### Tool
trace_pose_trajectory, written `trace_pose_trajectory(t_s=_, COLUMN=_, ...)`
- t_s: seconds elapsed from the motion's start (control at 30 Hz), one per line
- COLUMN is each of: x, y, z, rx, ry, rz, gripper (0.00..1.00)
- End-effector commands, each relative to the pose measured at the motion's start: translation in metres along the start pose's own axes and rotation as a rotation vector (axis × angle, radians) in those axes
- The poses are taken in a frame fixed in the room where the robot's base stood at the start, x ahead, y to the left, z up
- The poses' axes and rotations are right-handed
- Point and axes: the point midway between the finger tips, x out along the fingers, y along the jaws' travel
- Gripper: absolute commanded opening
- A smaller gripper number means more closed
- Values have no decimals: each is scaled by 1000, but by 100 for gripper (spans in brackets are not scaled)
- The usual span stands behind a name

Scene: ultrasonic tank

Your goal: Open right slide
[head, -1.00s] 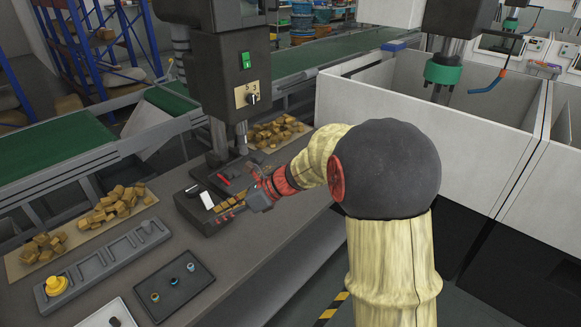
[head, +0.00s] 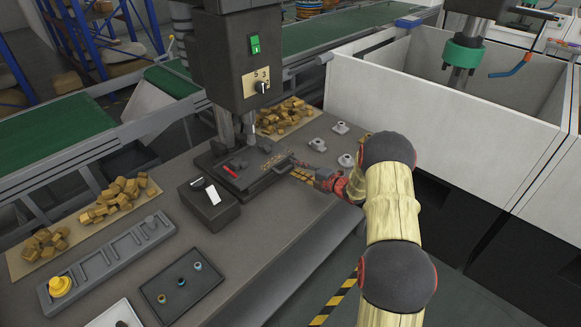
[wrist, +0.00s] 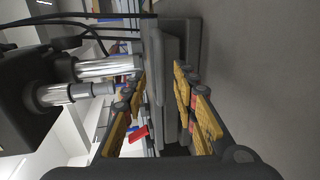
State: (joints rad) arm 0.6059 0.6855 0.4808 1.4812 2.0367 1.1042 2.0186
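The press (head: 232,60) stands on the bench with a flat dark base. A dark grey raised bar (head: 279,163), seemingly the right slide, lies along the base's right side. My gripper (head: 300,173) is low at the right of the base, beside this bar. In the wrist view the bar (wrist: 166,90) runs between my gripper's two yellow-padded fingers (wrist: 160,85). The fingers are apart, one on each side of it; I cannot tell whether either pad touches it. A red lever (head: 236,168) lies on the base and also shows in the wrist view (wrist: 138,134).
A dark control box (head: 209,214) stands at the base's front left. Several grey fittings (head: 317,145) sit behind my gripper. Wooden pieces (head: 285,113) lie on a mat behind the press. White-walled tanks (head: 440,140) stand right.

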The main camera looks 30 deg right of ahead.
Motion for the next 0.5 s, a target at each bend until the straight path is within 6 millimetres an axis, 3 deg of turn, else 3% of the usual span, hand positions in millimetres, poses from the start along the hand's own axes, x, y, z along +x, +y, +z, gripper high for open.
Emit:
trace_pose_trajectory(t_s=0.2, x=32, y=-2, z=-1, rx=-2, ry=1, rz=-1, gripper=28)
trace_pose_trajectory(t_s=0.5, x=47, y=0, z=0, rx=-3, ry=1, rz=-1, gripper=28)
